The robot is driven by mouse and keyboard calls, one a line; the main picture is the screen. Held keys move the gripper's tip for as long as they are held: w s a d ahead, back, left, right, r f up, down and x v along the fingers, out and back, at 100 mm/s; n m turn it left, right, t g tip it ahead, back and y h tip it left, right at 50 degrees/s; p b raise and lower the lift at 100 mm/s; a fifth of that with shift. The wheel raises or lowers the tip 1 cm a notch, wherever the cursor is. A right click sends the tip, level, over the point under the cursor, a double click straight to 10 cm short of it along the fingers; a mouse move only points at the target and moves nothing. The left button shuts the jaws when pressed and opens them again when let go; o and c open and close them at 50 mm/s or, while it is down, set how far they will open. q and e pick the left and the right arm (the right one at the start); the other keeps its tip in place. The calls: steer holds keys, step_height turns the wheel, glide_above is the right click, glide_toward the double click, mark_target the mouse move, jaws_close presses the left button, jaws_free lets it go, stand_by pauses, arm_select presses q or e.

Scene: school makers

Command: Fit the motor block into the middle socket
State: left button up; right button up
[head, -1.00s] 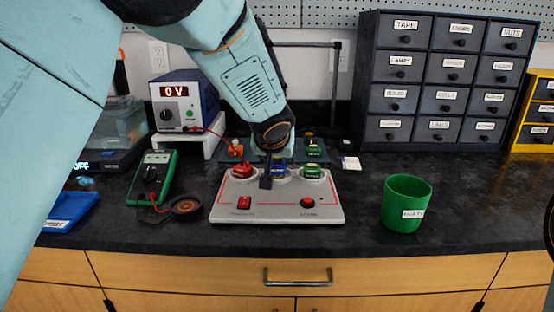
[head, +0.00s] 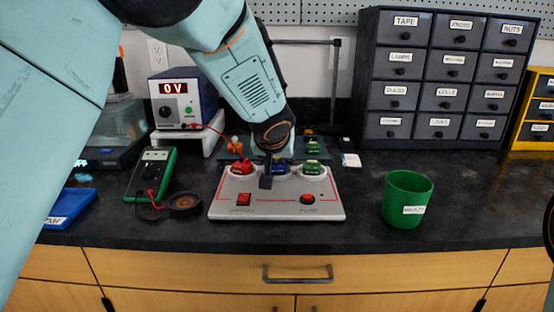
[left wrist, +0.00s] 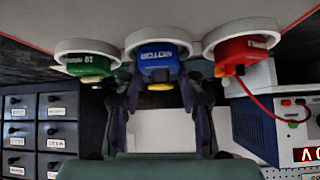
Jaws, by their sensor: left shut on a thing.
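The blue motor block (head: 282,168), with MOTOR on its side in the left wrist view (left wrist: 158,55), is at the middle white socket ring (left wrist: 128,42) of the grey board (head: 275,210). It looks upright and in line with the ring; I cannot tell if it is fully seated. My left gripper (head: 268,172) is over the middle of the board, shut on the motor block, with its fingers on either side in the wrist view (left wrist: 158,88). The fingers partly hide the block in the head view. My right gripper is not in view.
A red block (head: 241,168) and a green block (head: 312,169) sit in the sockets beside it. A green cup (head: 407,200) stands right of the board, a multimeter (head: 152,174) and a round brown dish (head: 184,203) left. A power supply (head: 183,98) stands behind.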

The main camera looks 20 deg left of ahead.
arm_select(q)
steer(key=shift+f, duration=0.15)
steer(key=o, duration=0.9)
steer(key=shift+p+v, duration=1.4)
steer(key=shift+v, duration=1.45)
steer(key=shift+p+v, duration=2.25)
steer(key=shift+v, duration=0.55)
steer(key=shift+w, duration=0.2)
